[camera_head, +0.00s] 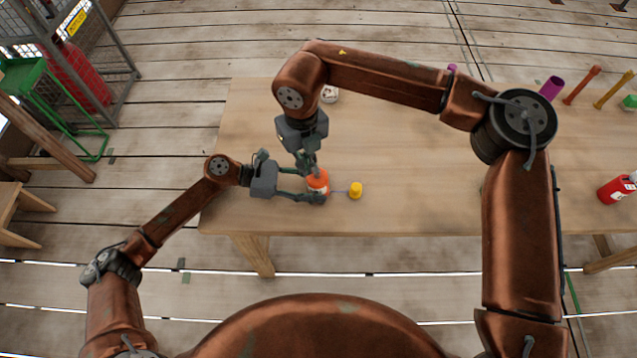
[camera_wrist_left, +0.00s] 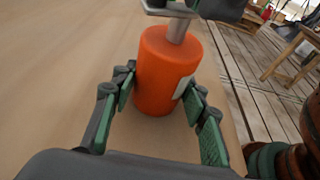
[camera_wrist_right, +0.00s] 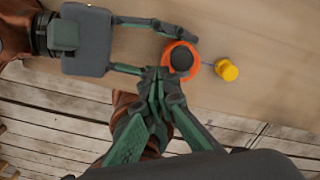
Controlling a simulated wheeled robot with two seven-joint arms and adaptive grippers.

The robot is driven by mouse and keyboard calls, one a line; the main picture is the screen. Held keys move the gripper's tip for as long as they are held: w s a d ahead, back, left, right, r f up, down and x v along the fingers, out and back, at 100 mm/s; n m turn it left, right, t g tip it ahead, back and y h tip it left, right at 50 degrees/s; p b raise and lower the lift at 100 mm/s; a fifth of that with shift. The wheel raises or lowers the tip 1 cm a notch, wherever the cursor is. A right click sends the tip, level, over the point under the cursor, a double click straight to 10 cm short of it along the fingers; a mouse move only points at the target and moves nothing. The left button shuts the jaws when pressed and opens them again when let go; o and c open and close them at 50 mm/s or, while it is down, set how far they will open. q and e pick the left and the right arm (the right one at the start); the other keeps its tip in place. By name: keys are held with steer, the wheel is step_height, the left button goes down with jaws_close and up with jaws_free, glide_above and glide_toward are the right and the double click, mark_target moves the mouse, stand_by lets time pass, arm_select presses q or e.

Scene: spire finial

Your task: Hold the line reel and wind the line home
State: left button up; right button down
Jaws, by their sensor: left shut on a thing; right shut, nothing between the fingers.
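The orange line reel (camera_head: 318,181) stands upright near the table's front edge. In the left wrist view the reel (camera_wrist_left: 163,72) shows a pale label and a grey post (camera_wrist_left: 178,30) on top. My left gripper (camera_head: 315,188) is shut on the reel's sides. A yellow weight or stopper (camera_head: 355,190) lies to the right, joined to the reel by a thin line (camera_wrist_right: 205,65). My right gripper (camera_wrist_right: 158,76) is shut and empty, pointing down, its tips beside the dark round knob (camera_wrist_right: 181,58) over the reel. Whether they touch the knob I cannot tell.
The wooden table (camera_head: 400,200) is clear around the reel. A white item (camera_head: 329,94) sits behind my right wrist. A red bottle (camera_head: 617,188) and several coloured tubes (camera_head: 551,88) stand at the right. A wire cage (camera_head: 95,60) stands left, off the table.

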steer(key=shift+w+d, duration=0.1)
steer(key=shift+w+d, duration=0.3)
arm_select(q)
steer(key=shift+o, duration=0.3)
arm_select(e)
steer(key=shift+w+d, duration=0.2)
steer(key=shift+w, duration=0.5)
steer(key=shift+s+a, duration=0.1)
stand_by(0.3)
steer(key=shift+s+a, duration=0.2)
steer(key=shift+r, duration=0.15)
step_height(320, 180, up, 7)
stand_by(0.7)
stand_by(0.4)
arm_select(q)
steer(key=o, duration=0.9)
